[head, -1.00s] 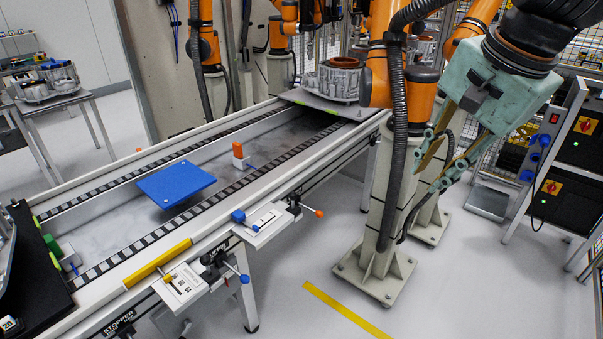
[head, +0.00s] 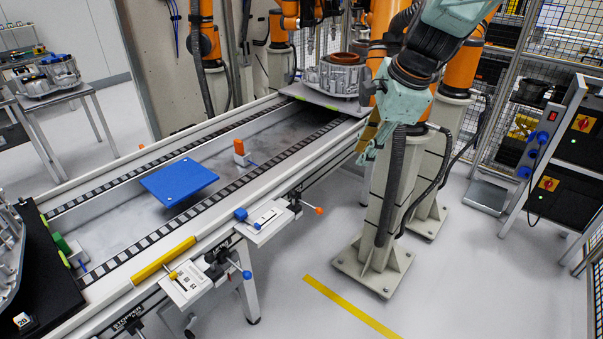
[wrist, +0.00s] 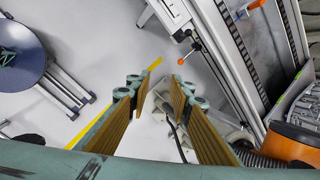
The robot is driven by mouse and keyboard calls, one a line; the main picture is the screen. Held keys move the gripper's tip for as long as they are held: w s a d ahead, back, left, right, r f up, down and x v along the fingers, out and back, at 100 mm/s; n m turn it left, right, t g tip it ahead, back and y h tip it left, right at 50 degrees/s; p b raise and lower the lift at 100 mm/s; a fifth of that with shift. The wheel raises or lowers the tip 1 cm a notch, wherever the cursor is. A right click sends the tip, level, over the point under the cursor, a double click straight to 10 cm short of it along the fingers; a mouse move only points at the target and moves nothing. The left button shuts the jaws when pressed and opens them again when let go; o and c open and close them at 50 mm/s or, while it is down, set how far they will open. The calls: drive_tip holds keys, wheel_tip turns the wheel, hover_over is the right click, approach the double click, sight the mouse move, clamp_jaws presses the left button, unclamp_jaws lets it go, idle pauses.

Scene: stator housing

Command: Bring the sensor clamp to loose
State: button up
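Two lever fittings sit on the conveyor's front rail; I cannot tell for sure which is the sensor clamp. One fitting (head: 268,222) has a white plate, a blue knob and an orange-tipped lever (head: 318,210). That orange tip also shows in the wrist view (wrist: 197,46), beyond my fingertips. The nearer fitting (head: 190,285) has a white plate, dark parts and a blue-tipped lever (head: 247,274). My gripper (head: 368,143) hangs to the right of both, apart from them. In the wrist view my gripper (wrist: 160,90) is open, with nothing between its ribbed fingers.
The conveyor (head: 110,240) carries a blue plate (head: 178,181) and an orange-topped block (head: 239,152). A metal housing (head: 335,76) stands at its far end. An orange arm on a pale pedestal (head: 380,220) stands close behind my gripper. The floor in front is clear, with a yellow line (head: 350,308).

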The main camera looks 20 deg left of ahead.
drive_tip(key=w+a+f+m+p, duration=0.35)
drive_tip(key=w+a+f, duration=0.45)
drive_tip(key=a+f, duration=0.3)
drive_tip(key=m+g+p, duration=0.1)
drive_tip(key=m+p, duration=0.2)
drive_tip(key=m, duration=0.2)
approach(294, 191)
drive_tip(key=shift+d+f+y, duration=0.1)
drive_tip(key=shift+f+y, duration=0.05)
drive_tip(key=shift+y, duration=0.15)
drive_tip(key=shift+w+f+b, duration=0.1)
drive_tip(key=shift+f+b, duration=0.1)
drive_tip(key=shift+b, duration=0.15)
drive_tip(key=shift+b+x, duration=2.45)
drive_tip(key=shift+x, duration=1.5)
drive_tip(key=shift+f, duration=0.25)
drive_tip(key=shift+c, duration=0.9)
